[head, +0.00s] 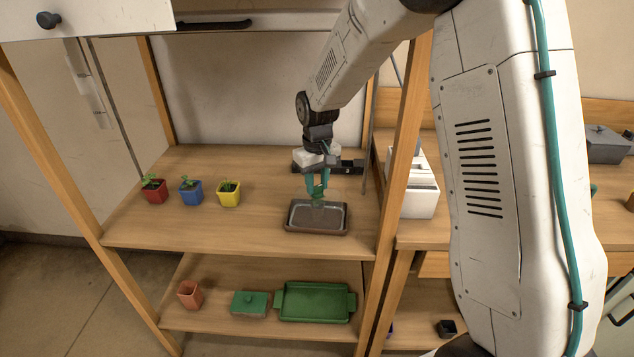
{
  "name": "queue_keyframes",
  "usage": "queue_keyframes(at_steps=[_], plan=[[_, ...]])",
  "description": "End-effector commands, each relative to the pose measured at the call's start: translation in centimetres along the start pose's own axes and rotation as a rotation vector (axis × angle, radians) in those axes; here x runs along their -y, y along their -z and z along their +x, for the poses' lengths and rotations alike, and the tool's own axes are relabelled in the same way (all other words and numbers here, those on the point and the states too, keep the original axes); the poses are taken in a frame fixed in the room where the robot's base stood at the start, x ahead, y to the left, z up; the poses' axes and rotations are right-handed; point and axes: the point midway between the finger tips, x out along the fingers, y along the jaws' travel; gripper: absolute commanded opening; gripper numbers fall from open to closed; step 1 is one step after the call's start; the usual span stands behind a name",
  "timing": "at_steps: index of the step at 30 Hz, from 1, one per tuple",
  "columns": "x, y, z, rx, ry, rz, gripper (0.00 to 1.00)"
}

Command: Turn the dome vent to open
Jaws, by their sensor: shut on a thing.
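A brown tray (291,226) stands on the upper wooden shelf, right of the middle. A clear, greyish dome (330,213) seems to cover it, its outline faint. The dome vent (319,192) is a small green piece at the top of the dome. My gripper (317,187) points down from above with its teal fingers shut on the vent. The fingers hide part of the vent, so I cannot tell how far it is turned.
Red (154,191), blue (191,194) and yellow (229,195) plant pots stand left on the shelf. A terracotta pot (190,295), green lidded box (250,304) and green tray (315,303) are below. A wooden post (397,150) and white box (420,190) stand right.

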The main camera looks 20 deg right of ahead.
Motion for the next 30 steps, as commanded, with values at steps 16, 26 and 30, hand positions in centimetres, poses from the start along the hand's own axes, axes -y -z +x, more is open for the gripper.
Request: queue_keyframes(at_steps=[16, 26, 30], plan=[[0.0, -0.01, 0.01, 0.0, 0.0, 0.117, 0.07], [0.0, -0.01, 0.01, 0.0, 0.0, 0.184, 0.07], [0.0, -0.01, 0.01, 0.0, 0.0, 0.213, 0.07]])
